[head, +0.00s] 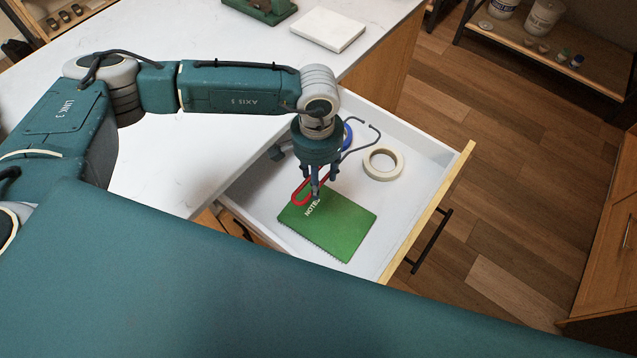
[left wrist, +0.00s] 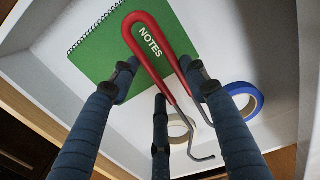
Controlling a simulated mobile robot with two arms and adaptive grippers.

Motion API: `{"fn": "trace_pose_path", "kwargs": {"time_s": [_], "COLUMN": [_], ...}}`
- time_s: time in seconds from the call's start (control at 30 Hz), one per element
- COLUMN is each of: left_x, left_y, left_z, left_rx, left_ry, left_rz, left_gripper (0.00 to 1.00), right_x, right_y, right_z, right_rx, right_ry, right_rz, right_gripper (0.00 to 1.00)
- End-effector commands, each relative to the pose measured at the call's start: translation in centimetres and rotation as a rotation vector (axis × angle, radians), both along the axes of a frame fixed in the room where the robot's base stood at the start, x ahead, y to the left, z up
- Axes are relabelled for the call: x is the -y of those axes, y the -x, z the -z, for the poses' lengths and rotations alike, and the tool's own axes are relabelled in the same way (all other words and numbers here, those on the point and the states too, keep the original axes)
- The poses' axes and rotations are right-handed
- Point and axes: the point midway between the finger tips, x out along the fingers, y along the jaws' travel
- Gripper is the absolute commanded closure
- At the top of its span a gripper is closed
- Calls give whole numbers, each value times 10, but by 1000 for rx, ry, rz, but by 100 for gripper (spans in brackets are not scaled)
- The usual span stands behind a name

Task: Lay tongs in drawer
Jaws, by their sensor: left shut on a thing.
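The tongs have a red looped handle (head: 300,194) and thin grey metal arms with bent ends (head: 366,128). My left gripper (head: 316,184) is shut on the tongs and holds them over the open drawer (head: 285,238). In the left wrist view the red loop (left wrist: 146,28) lies between my gripper's fingers (left wrist: 160,75), with one hooked metal end (left wrist: 205,158) pointing down in the picture. I cannot tell how high the tongs are above the drawer floor. My right gripper is not in view.
In the drawer lie a green notebook (head: 345,230), a cream tape roll (head: 397,165), a blue tape roll (left wrist: 256,100) and a small dark object (head: 276,153). The drawer front has a black handle (head: 430,242). White counter (head: 165,165) borders the left; a white slab (head: 327,29) lies behind.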

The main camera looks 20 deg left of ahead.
Motion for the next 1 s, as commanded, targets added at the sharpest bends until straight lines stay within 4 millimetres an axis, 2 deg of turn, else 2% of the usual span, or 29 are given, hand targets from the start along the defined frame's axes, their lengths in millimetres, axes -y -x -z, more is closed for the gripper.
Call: {"fn": "trace_pose_path", "kwargs": {"time_s": [0.5, 1.0], "left_x": [0, 0], "left_y": [0, -1], "left_z": [57, 65], "left_rx": [0, 1], "left_ry": [0, 0], "left_rz": [0, -1], "left_gripper": [84, 84], "right_x": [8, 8], "right_y": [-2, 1], "right_z": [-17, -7], "right_rx": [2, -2], "right_ry": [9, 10], "right_rz": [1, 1], "right_gripper": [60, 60]}}
